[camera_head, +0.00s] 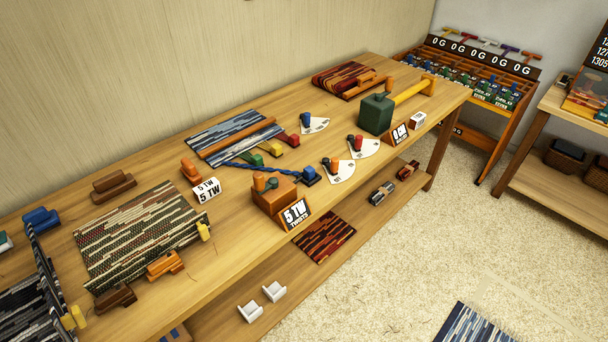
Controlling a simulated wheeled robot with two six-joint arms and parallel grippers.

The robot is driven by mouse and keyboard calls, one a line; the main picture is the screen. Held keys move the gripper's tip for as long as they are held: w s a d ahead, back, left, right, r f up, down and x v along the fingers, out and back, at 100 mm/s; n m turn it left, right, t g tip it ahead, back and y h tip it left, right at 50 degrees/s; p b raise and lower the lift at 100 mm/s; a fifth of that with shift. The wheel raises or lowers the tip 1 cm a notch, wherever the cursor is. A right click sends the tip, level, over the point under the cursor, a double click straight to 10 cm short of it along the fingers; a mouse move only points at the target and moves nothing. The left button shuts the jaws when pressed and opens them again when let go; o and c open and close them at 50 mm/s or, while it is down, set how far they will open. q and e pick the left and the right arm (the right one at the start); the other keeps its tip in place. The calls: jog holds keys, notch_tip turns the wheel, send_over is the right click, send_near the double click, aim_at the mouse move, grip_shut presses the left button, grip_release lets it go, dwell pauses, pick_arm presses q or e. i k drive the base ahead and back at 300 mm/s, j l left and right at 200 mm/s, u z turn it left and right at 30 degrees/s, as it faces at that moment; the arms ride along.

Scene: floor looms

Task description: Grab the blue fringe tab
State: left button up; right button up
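A small blue tab (309,174) lies on the wooden table at the right end of a twisted dark blue cord (262,170). The cord runs left beside a blue and white striped woven piece (228,130) with an orange bar (236,141) across it. Along the right side of that woven piece sit a green tab (255,160), a yellow tab (272,149) and a red tab (291,140). The blue tab is just behind an orange-brown block (276,196) and left of a white fan-shaped card (340,172). Neither gripper is in view.
The long table (240,237) stands against the wall. A lower shelf (350,210) holds small items.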

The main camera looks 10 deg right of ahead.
aim_at(309, 172)
jog(key=i+l+u, duration=0.15)
jog(key=u, duration=0.25)
jog(key=l+u, duration=0.4)
jog(key=i+l+u, duration=0.15)
jog(key=l+u, duration=0.15)
jog(key=l, duration=1.05)
jog(key=l+u, duration=0.25)
jog(key=l, duration=1.1)
